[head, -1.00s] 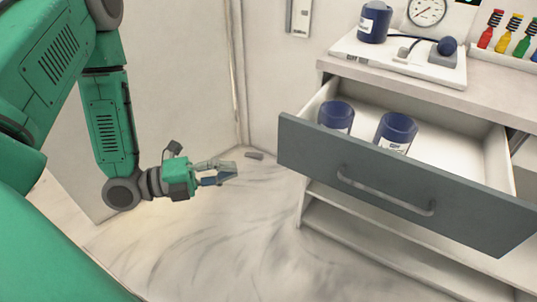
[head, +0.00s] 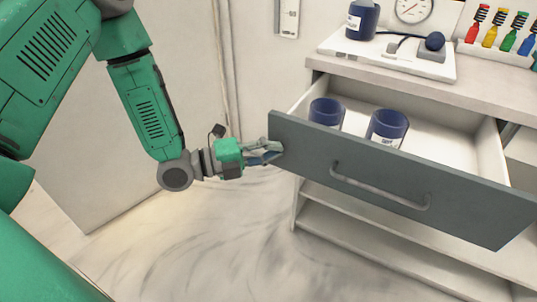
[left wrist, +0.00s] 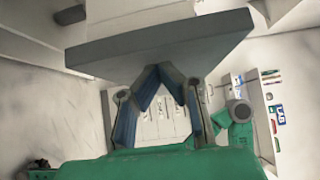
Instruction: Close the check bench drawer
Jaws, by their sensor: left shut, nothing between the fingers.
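The check bench drawer (head: 400,185) stands pulled out, with a dark grey front and a horizontal bar handle (head: 380,188). Two dark blue jars, one on the left (head: 326,112) and one on the right (head: 387,127), stand inside it. My left gripper (head: 278,150) is shut and empty, at the left end of the drawer front. In the left wrist view, the shut fingertips (left wrist: 163,72) are close to the grey drawer front (left wrist: 160,45); I cannot tell whether they touch it. My right gripper is not in the head view.
Open shelves lie below the drawer. The floor left of the bench is clear.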

